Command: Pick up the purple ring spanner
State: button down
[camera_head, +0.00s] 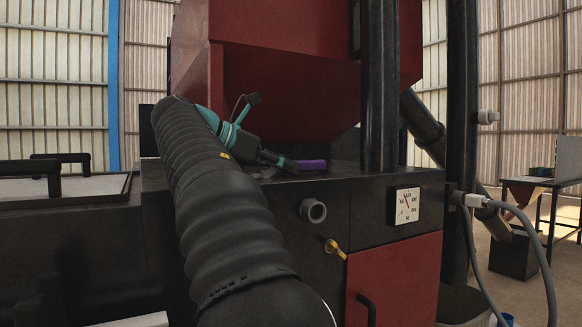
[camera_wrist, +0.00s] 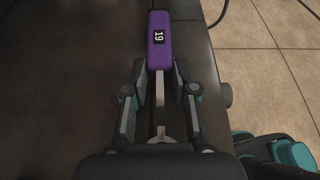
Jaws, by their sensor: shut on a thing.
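The purple ring spanner (camera_head: 312,165) is at the black ledge below the red hopper in the head view. In the wrist view its purple handle (camera_wrist: 158,42), with a black label reading 19, points away from me. Its grey shank runs back between the fingers, and a rounded metal end shows near the palm. My gripper (camera_wrist: 160,78) is shut on the spanner, with one finger on each side of it. In the head view my gripper (camera_head: 289,165) is at the left of the purple handle. I cannot tell whether the spanner touches the ledge.
The red hopper (camera_head: 290,95) hangs close above my gripper. A black column (camera_head: 380,90) stands to the right of the spanner. The ledge (camera_wrist: 75,80) is bare at the left in the wrist view; its edge drops to a tiled floor (camera_wrist: 270,70). A gauge (camera_head: 407,206) sits below.

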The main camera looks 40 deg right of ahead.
jog(key=shift+r, duration=1.85)
jog(key=s+r, duration=0.7)
jog(key=s, duration=0.4)
jog(key=shift+s+d, duration=0.15)
jog(key=shift+s, duration=0.2)
jog(key=shift+r, duration=0.1)
